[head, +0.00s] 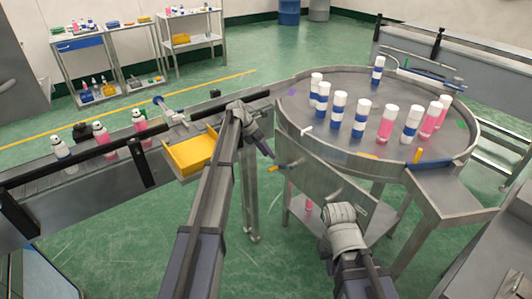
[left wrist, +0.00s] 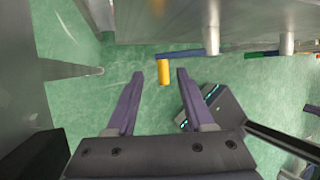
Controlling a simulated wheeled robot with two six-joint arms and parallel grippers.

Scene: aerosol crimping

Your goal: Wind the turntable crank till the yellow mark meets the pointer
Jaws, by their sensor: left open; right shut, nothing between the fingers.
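The round steel turntable (head: 315,137) stands at the right in the head view, with several white-capped bottles on it. A small yellow-orange patch (head: 368,155) lies near its front edge. An orange piece (head: 418,155) sits at the front rim; I cannot tell if it is the pointer. The crank's yellow handle (left wrist: 164,72) hangs from a blue arm (left wrist: 180,53) in the left wrist view. My left gripper (head: 267,151) is open, with the handle beyond its fingertips (left wrist: 160,76), not touched. My right gripper (head: 337,192) is shut and empty before the turntable's panel.
A conveyor (head: 95,165) with several capped bottles runs along the left. A yellow tray (head: 193,153) is at its end, close to my left arm. Shelves with supplies (head: 110,45) stand at the back. Green floor shows between conveyor and turntable.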

